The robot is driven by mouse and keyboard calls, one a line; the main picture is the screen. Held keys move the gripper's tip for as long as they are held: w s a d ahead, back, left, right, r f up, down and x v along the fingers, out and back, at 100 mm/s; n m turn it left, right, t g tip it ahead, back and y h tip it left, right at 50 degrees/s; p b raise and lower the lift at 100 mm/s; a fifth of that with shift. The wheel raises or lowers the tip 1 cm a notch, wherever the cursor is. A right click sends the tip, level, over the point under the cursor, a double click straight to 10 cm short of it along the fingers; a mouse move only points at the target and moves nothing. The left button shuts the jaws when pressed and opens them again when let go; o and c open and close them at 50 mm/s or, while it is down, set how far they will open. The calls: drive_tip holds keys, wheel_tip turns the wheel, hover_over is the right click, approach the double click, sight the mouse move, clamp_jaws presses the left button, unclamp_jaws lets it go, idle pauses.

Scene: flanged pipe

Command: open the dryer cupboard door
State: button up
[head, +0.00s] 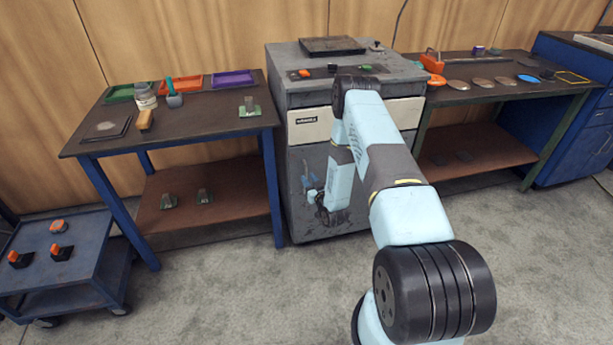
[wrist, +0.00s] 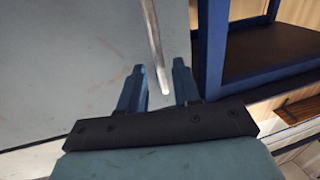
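The dryer cupboard is a grey cabinet (head: 283,95) at the middle of the head view, with a white labelled strip. Its grey door (head: 303,222) below the strip looks shut, and my arm covers part of it. The door fills the left of the wrist view (wrist: 65,70). A thin metal bar handle (wrist: 152,30) runs down the wrist view and ends between my gripper's two blue fingers. My gripper (wrist: 160,68) is open, with gaps on both sides of the bar. In the head view, my gripper (head: 308,184) is small and close to the door front.
A blue-legged workbench (head: 190,140) with trays and tools stands close on the left of the cupboard. Another bench (head: 500,95) stands on its right. A blue cart (head: 35,275) is at the lower left. The concrete floor in front is clear.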

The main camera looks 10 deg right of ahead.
sight(306, 176)
drive_tip(key=shift+w+a, duration=0.2)
drive_tip(key=shift+w, duration=0.7)
drive_tip(key=shift+w+a, duration=0.2)
drive_tip(key=shift+w, duration=0.7)
clamp_jaws()
